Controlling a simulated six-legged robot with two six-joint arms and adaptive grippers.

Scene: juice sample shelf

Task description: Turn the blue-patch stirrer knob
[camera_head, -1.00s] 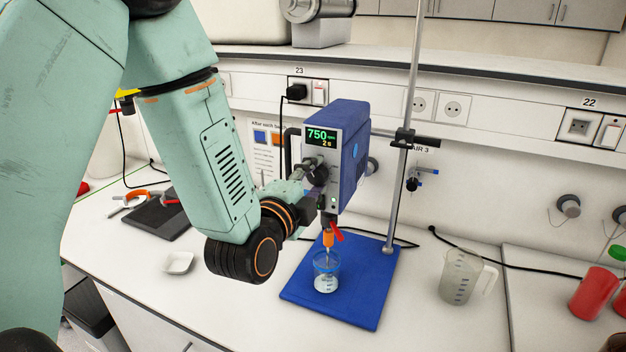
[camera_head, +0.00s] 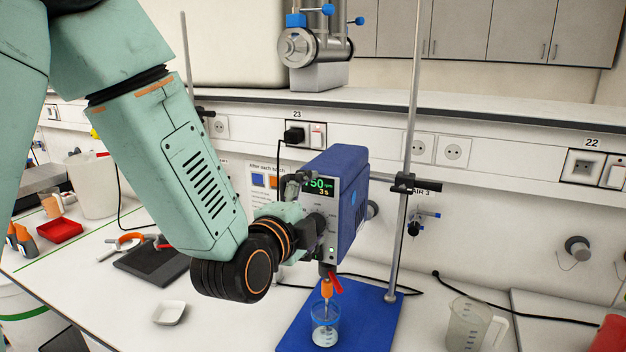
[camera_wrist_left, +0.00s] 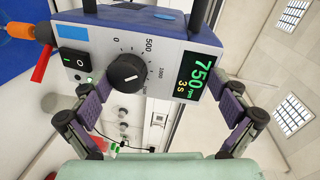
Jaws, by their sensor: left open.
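The stirrer (camera_head: 350,205) is a blue box with a pale front panel, held on an upright rod. In the left wrist view its panel (camera_wrist_left: 170,50) shows a blue patch (camera_wrist_left: 73,33), a power switch (camera_wrist_left: 73,60) and a green display (camera_wrist_left: 190,78) reading 750 rpm and 3 s. The black knob (camera_wrist_left: 127,72) has a white pointer line and a printed scale. My left gripper (camera_head: 305,204) is at the panel and covers part of the display in the head view.
A beaker (camera_head: 325,325) stands under the stirrer on the blue base (camera_head: 376,320). The metal rod (camera_head: 405,160) rises at the right. A measuring jug (camera_head: 470,325) stands to the right. A white dish (camera_head: 169,312) and dark hotplate-like slab (camera_head: 150,262) lie left.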

